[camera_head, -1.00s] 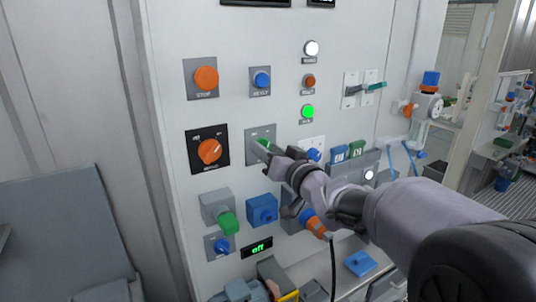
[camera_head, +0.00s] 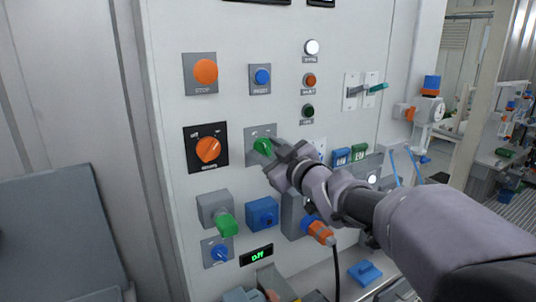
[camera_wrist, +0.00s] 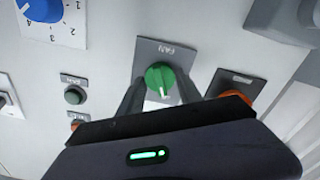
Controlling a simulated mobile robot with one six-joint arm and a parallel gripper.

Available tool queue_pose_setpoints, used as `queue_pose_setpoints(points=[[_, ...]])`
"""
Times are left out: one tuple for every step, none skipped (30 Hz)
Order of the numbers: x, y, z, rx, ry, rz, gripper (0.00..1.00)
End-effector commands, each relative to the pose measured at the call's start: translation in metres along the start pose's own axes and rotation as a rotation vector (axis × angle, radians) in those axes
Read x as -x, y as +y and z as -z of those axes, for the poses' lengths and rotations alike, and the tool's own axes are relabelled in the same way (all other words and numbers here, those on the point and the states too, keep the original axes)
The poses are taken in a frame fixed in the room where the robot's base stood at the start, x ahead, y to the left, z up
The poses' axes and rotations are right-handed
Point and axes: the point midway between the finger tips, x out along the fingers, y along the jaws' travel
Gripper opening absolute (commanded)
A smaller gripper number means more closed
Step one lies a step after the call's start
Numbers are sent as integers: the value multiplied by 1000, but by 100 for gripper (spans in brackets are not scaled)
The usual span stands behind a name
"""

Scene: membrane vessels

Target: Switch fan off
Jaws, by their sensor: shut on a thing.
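The fan switch is a green rotary knob (camera_head: 263,146) on a grey plate in the middle of the wall panel. It also shows in the wrist view (camera_wrist: 160,77), on a plate marked FAN, with its white pointer mark toward the picture's bottom. My gripper (camera_head: 270,155) is at the knob, with one finger on each side in the wrist view (camera_wrist: 160,88), and is shut on it. The fan lamp (camera_head: 307,111) is dark, and it is dark in the wrist view too (camera_wrist: 75,95).
An orange rotary knob (camera_head: 208,149) sits close left of the fan switch. An orange stop button (camera_head: 205,71) and a blue button (camera_head: 262,77) are above. A green-handled grey box (camera_head: 217,212) and a blue box (camera_head: 262,212) protrude below. A small display (camera_head: 257,254) reads "off".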

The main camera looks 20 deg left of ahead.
Motion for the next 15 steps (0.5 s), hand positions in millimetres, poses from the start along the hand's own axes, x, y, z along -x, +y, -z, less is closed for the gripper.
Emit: queue_pose_setpoints(points=[[0, -1, -2, 15, -2, 1, 1], [0, -1, -2, 24, -2, 1, 1], [0, -1, -2, 36, -2, 1, 1], [0, -1, -2, 44, -2, 1, 1], [0, -1, -2, 51, -2, 1, 1], [0, -1, -2, 58, -2, 1, 1], [0, -1, -2, 62, -2, 1, 1], [0, -1, -2, 67, -2, 1, 1], [0, -1, -1, 71, -2, 1, 1], [0, -1, -1, 74, -2, 1, 1], [0, -1, -1, 76, -2, 1, 1], [0, -1, -1, 78, -2, 1, 1], [0, -1, -1, 79, -2, 1, 1], [0, -1, -1, 80, -2, 1, 1], [0, 0, -1, 80, -2, 1, 1]])
